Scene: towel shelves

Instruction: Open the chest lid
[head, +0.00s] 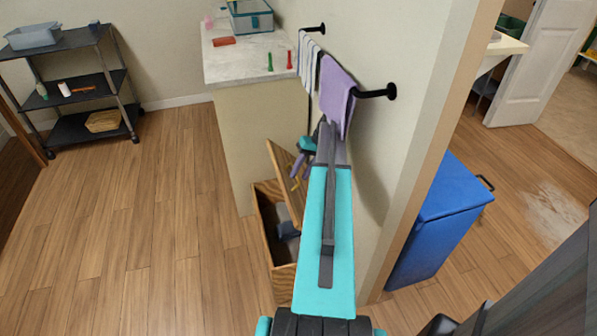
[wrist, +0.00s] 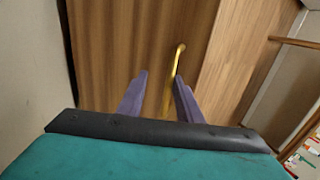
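The wooden chest (head: 262,228) stands on the floor against the wall, below the towel bar. Its lid (head: 283,165) is raised and tilted up, so the inside shows, with grey cloth-like items (head: 286,225) in it. My gripper (head: 298,166) is at the lid, its purple fingers in front of the wood. In the wrist view the fingers (wrist: 158,98) are apart, with a thin brass handle (wrist: 179,58) running between them, closer to the right finger. Whether it touches that finger I cannot tell. My arm hides part of the chest's right side.
A counter (head: 245,65) stands behind the chest. A striped towel (head: 308,62) and a purple towel (head: 336,92) hang on the wall above. A blue bin (head: 435,220) is right of the wall. A dark shelf (head: 75,85) stands far left. The wooden floor at left is clear.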

